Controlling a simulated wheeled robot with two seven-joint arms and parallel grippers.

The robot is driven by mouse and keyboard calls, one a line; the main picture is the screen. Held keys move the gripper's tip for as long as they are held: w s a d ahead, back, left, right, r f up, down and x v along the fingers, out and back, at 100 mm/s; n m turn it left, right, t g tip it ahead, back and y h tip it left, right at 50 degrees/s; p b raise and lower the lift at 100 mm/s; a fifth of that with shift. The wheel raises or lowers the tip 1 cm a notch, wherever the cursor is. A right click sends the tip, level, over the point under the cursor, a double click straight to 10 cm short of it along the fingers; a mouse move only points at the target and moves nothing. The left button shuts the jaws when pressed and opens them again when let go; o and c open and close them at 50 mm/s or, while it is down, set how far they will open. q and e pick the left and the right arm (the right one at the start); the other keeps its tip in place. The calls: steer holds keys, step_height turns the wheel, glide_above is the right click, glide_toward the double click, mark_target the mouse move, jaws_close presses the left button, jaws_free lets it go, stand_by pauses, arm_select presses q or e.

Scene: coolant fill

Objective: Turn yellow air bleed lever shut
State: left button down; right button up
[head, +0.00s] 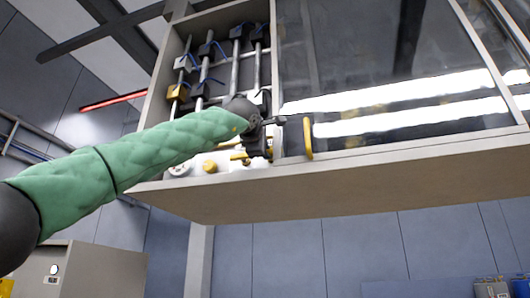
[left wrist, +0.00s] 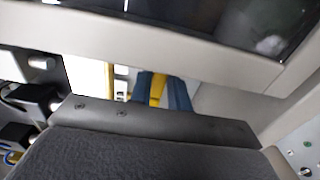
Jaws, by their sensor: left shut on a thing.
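My left gripper (head: 254,146) reaches into the open left part of a wall cabinet, at its lower edge. In the left wrist view its two dark blue fingers are shut on the yellow air bleed lever (left wrist: 157,90), which shows as a narrow yellow strip between them. In the head view a yellow piece (head: 238,156) shows just left of the gripper; the gripper hides most of the lever there. The lever's exact angle cannot be told. My right gripper is in neither view.
The cabinet holds upright pipes with several dark-bodied, blue-handled valves (head: 205,50) above my gripper. A glass panel (head: 390,70) with a yellow handle (head: 308,138) covers its right part. The cabinet's bottom edge (head: 350,180) runs below my gripper. A yellow knob (head: 210,166) sits left of it.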

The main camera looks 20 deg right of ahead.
arm_select(q)
steer(key=shift+f, duration=0.1)
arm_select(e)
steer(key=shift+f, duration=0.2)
arm_select(q)
steer(key=c, duration=1.6)
jaws_free()
steer(key=shift+a, duration=0.15)
